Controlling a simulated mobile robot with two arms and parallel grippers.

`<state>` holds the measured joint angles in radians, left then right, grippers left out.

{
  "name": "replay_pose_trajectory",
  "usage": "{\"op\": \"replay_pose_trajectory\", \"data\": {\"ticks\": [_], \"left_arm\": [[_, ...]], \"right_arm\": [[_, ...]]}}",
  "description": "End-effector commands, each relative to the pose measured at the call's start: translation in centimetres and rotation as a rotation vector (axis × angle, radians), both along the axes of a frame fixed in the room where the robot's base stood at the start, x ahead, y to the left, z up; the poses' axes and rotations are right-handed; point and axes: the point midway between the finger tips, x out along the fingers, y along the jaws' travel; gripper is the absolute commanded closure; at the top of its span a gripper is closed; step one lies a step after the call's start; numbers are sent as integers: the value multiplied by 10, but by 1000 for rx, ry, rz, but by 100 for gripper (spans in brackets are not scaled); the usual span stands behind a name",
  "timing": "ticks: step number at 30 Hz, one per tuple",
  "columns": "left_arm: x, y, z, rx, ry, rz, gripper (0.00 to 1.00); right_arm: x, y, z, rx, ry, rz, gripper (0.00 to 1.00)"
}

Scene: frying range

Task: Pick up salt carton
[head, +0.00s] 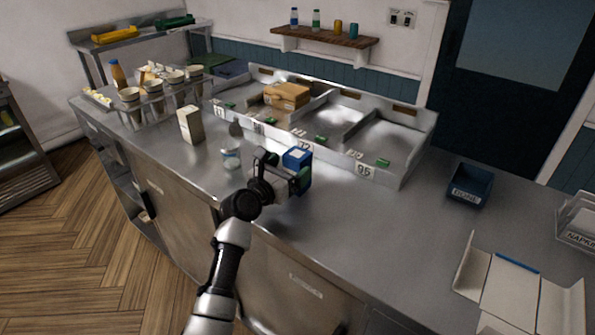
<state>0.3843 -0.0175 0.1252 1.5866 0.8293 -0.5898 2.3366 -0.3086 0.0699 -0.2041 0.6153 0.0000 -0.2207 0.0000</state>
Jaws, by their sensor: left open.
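A blue carton (297,157) with a pale mark on its top stands on the steel counter, just in front of the numbered bins. My left gripper (284,175) is open right at it, on its near left side, and hides its lower part. I cannot tell whether the fingers touch it. A cream carton (190,125) stands upright further left on the counter. No readable label shows which carton is salt. A white tub (231,154) stands between the two. My right gripper is out of view.
A row of steel bins (340,127) with number tags runs behind the cartons, one bin holding a brown box (287,95). Cups (130,95) stand in a rack at left. A dark blue bin (469,185) stands at right. The counter's front middle is clear.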

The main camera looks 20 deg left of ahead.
Motion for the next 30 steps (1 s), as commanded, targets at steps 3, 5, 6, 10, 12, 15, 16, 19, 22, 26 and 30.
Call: {"op": "replay_pose_trajectory", "data": {"ticks": [3,5,6,10,12,15,16,19,22,26,30], "left_arm": [[18,-5,0,2,-1,0,11],[26,-8,-1,2,-1,-1,11],[30,-9,-1,2,-2,0,11],[37,-12,-1,1,0,0,11],[38,-12,-1,1,0,1,11],[38,-12,-1,1,-1,1,11],[38,-12,-1,1,-1,1,11],[38,-12,-1,1,-1,1,23],[38,-12,-1,1,0,1,38],[38,-12,-1,1,0,1,58],[38,-12,0,1,-3,1,67]], "right_arm": [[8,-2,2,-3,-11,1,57],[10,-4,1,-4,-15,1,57],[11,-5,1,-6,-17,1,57],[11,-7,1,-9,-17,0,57],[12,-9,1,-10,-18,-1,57],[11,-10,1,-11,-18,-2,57],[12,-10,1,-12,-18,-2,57],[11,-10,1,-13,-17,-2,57],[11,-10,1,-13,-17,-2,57],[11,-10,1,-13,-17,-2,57],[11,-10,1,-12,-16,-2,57]]}}
